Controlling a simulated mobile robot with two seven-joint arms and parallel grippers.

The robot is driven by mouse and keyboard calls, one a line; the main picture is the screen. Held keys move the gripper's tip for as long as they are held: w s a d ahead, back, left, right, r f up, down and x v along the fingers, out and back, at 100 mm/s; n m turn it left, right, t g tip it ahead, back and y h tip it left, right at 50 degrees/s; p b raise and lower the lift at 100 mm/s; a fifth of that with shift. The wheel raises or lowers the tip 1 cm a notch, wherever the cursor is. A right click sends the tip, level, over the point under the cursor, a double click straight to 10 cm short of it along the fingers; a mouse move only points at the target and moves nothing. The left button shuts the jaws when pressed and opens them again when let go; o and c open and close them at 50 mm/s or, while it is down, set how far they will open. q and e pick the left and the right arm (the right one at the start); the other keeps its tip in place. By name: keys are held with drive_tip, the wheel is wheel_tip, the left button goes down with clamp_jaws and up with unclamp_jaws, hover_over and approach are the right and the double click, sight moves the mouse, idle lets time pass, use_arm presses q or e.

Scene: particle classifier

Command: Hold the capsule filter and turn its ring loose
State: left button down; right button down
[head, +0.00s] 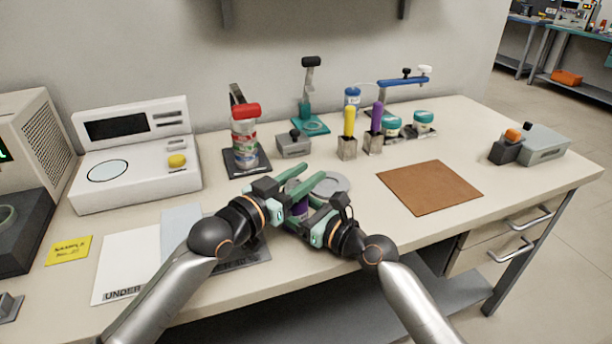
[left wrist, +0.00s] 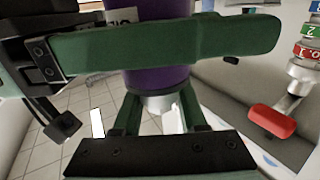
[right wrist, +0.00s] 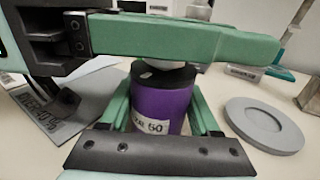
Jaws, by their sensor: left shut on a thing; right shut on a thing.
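The capsule filter is a purple cylinder (head: 300,208), mostly hidden between my grippers at the table's front edge. In the right wrist view its purple body (right wrist: 160,105) carries a white label and a black end, with a pale part above. In the left wrist view the purple body (left wrist: 158,82) stands behind a green finger, with a pale grey part below it. My left gripper (head: 296,184) is shut on the filter from the left. My right gripper (head: 299,214) is shut on it from the right. The fingers hide which part is the ring.
A round grey holder (head: 331,184) with a recess lies just behind the grippers. A red-capped stack (head: 246,125) stands behind to the left. Yellow (head: 349,121) and purple (head: 377,114) handled tools stand at the back. A brown mat (head: 430,187) lies empty at the right.

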use_arm(q)
drive_tip(key=shift+d+n+t+y, duration=0.1)
drive_tip(key=shift+n+t+y, duration=0.8)
drive_tip(key=shift+y, duration=0.2)
drive_tip(key=shift+w+a+f+n+t+y, duration=0.1)
drive_tip(key=shift+a+n+t+y, duration=0.2)
drive_tip(key=shift+n+y, duration=0.2)
drive_tip(key=c, duration=0.9)
unclamp_jaws()
drive_tip(key=o, duration=0.5)
drive_tip(key=shift+w+a, duration=0.1)
drive_tip(key=shift+c, duration=0.2)
drive_tip(key=v, duration=1.2)
